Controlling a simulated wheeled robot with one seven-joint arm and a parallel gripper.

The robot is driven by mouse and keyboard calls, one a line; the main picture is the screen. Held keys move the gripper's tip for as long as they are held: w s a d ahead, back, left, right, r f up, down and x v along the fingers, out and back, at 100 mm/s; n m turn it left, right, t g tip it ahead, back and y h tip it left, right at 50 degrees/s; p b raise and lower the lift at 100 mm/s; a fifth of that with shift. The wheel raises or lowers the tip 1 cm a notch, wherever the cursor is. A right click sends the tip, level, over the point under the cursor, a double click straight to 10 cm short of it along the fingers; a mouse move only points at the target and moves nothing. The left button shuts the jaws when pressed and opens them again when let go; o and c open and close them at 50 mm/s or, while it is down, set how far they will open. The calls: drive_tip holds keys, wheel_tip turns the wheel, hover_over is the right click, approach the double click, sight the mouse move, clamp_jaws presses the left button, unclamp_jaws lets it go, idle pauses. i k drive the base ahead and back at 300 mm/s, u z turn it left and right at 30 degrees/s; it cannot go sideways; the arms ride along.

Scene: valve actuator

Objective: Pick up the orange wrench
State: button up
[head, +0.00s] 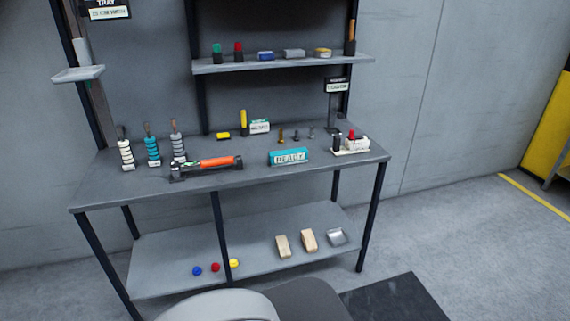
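The orange wrench (217,162) lies on the grey workbench top (240,179), near its front edge and left of the middle. It has an orange middle part and dark ends, and lies roughly sideways, its right end a little farther back. It seems to rest on or in a dark holder at its left end; I cannot tell which. My gripper is not in view.
Stacked-ring posts (152,148) stand behind and left of the wrench. A teal READY box (288,156) sits to its right. A white block with a red knob (351,144) is at the right end. An upper shelf (283,64) overhangs the back.

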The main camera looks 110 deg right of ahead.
sight(176, 172)
drive_tip(key=z, duration=2.05)
drive_tip(key=k, duration=0.2)
drive_tip(key=z, duration=2.15)
drive_tip(key=i, duration=1.5)
drive_tip(key=u, duration=2.75)
